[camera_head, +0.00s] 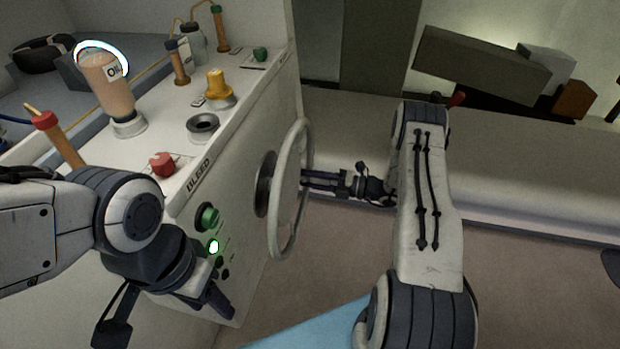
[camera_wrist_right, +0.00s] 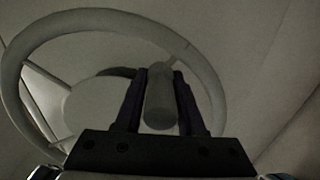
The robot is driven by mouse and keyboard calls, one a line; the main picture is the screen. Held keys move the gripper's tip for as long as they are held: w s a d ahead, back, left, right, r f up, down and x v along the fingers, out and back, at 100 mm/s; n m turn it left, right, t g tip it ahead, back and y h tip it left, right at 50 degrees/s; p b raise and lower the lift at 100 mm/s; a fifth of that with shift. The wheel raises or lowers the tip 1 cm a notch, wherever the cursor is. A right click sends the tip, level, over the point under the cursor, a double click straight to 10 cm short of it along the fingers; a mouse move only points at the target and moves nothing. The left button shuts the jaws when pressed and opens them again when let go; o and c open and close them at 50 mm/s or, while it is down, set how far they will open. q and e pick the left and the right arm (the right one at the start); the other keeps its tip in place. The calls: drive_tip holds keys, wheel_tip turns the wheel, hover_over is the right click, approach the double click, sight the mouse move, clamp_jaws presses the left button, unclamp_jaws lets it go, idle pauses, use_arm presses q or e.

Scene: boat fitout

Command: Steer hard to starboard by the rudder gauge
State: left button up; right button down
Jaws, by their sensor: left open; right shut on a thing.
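The pale grey steering wheel (camera_head: 303,150) stands on the side of the white console, its dark hub (camera_head: 264,184) behind it. My right gripper (camera_head: 306,181) reaches it from the right. In the right wrist view my right gripper (camera_wrist_right: 159,100) is shut on a rounded grey handle (camera_wrist_right: 159,108) at the wheel (camera_wrist_right: 107,18). My left gripper (camera_head: 222,303) is open and empty, low in front of the console's side panel. I see no rudder gauge that I can make out in either view.
The console top (camera_head: 240,88) holds an oil bottle (camera_head: 107,85), a yellow knob (camera_head: 216,86), a red knob (camera_head: 162,164) and orange-handled items. A green knob (camera_head: 207,216) and a lit green button (camera_head: 213,246) are close to my left gripper. Boxes (camera_head: 482,65) stand at the back right.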

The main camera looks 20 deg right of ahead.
drive_tip(key=shift+s+f, duration=0.1)
drive_tip(key=c, duration=0.9)
unclamp_jaws()
drive_tip(key=shift+d, duration=0.1)
drive_tip(key=b+v, duration=0.2)
drive_tip(key=v, duration=0.8)
drive_tip(key=shift+s, duration=0.1)
